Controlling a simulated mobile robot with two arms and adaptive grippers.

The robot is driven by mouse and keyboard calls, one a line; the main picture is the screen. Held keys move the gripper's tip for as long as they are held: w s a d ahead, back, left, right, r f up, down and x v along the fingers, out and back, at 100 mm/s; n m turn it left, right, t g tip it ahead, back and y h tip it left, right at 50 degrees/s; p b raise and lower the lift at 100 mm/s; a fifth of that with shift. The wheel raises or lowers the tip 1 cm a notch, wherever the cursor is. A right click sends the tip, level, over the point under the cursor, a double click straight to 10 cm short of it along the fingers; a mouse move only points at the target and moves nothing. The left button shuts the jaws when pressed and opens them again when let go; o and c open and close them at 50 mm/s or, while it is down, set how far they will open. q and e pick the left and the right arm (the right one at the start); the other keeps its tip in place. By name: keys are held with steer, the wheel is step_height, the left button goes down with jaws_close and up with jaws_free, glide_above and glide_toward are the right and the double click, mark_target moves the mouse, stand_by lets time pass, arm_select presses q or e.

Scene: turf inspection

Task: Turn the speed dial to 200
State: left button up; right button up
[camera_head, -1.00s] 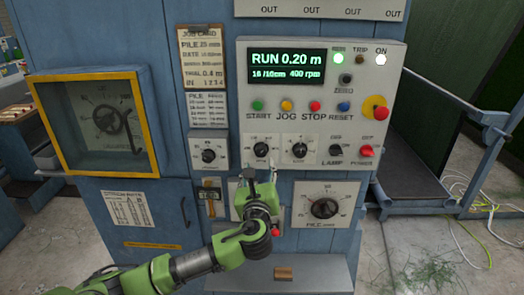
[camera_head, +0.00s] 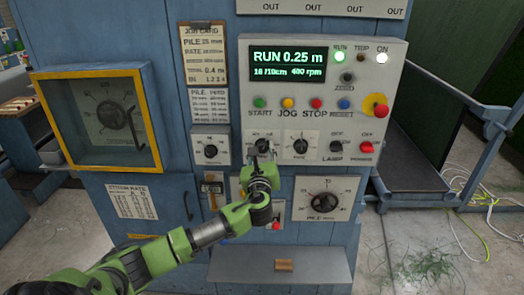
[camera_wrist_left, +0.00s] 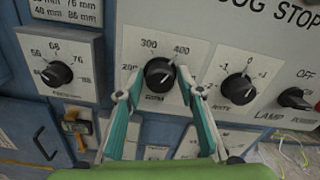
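The speed dial (camera_wrist_left: 159,73) is a black round knob on a white plate marked 200, 300 and 400 in the left wrist view. Its exact pointer position is hard to read. In the head view the dial sits under the display (camera_head: 288,64), partly hidden by my left gripper (camera_head: 263,152). The display reads RUN 0.25 m and 400 rpm. In the left wrist view my left gripper (camera_wrist_left: 158,84) is open, with one finger on each side of the dial. I cannot tell whether the fingers touch it. My right gripper is not in view.
The rate dial (camera_wrist_left: 238,88) is close on the right and another dial (camera_wrist_left: 57,73) on the left. A lamp switch (camera_head: 336,147), a red power switch (camera_head: 366,147) and an emergency button (camera_head: 376,106) are further right. A large pile dial (camera_head: 324,203) is below.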

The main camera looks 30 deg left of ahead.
arm_select(q)
steer(key=c, duration=0.6)
steer(key=shift+f, duration=0.1)
